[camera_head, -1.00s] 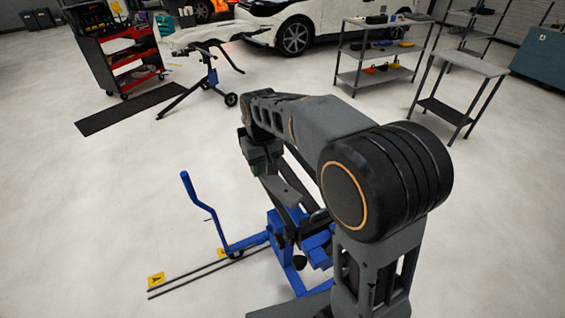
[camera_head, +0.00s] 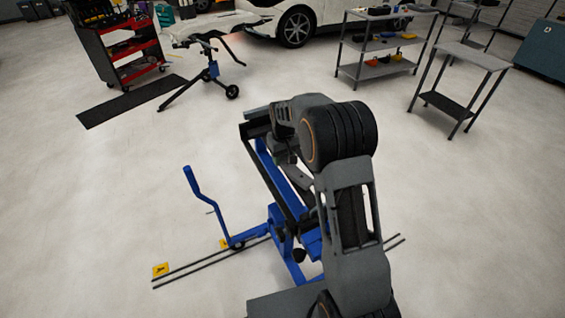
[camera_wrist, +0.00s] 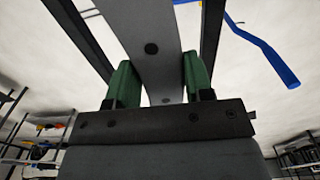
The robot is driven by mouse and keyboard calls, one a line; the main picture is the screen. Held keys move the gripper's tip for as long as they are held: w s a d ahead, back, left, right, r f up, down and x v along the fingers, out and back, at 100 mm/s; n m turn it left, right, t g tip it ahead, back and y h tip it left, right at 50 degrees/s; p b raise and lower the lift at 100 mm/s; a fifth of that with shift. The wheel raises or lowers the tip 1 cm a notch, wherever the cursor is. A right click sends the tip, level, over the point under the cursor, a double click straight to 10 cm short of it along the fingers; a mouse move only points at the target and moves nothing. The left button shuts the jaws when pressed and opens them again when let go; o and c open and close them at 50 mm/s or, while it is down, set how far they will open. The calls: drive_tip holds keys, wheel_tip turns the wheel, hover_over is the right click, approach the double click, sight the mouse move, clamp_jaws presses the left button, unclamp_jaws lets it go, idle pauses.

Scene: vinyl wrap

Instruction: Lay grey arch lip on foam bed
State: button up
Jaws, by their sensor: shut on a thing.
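My gripper (camera_wrist: 158,84) has green finger pads, shut on the grey arch lip (camera_wrist: 146,22), a flat grey strip with a dark round spot, which runs away between the fingers. In the head view the lip (camera_head: 298,181) shows in part below my wrist, over a blue stand (camera_head: 278,172). The stand carries long black padded bars (camera_head: 265,176), which look like the foam bed. Two dark bars (camera_wrist: 80,40) lie either side of the lip in the wrist view. My arm hides part of the stand, and I cannot tell whether the lip touches the bars.
A blue crank handle (camera_head: 192,188) rises left of the stand, with dark floor strips (camera_head: 190,276) and a yellow marker (camera_head: 160,269) near it. Behind are a red tool cart (camera_head: 125,50), a black mat (camera_head: 128,101), a tripod stand (camera_head: 207,70), shelves (camera_head: 378,62) and a grey table (camera_head: 474,55). Open floor surrounds the stand.

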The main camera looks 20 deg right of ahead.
sight(283, 157)
drive_tip(key=shift+f, duration=1.4)
drive_tip(key=shift+f, duration=0.2)
drive_tip(key=o, duration=1)
drive_tip(key=shift+o, duration=0.2)
wheel_tip(283, 157, up, 12)
drive_tip(key=shift+f+b, duration=0.25)
drive_tip(key=shift+b, duration=0.05)
drive_tip(key=s+r+m+t, duration=0.1)
drive_tip(key=s+r, duration=0.2)
drive_tip(key=s, duration=0.3)
drive_tip(key=s+r+t, duration=0.1)
drive_tip(key=s+r, duration=0.3)
drive_tip(key=s, duration=0.3)
drive_tip(key=s+f+m+t, duration=0.1)
drive_tip(key=s+f+t, duration=0.1)
drive_tip(key=s, duration=1.1)
drive_tip(key=shift+a+f, duration=0.15)
drive_tip(key=shift+f, duration=0.3)
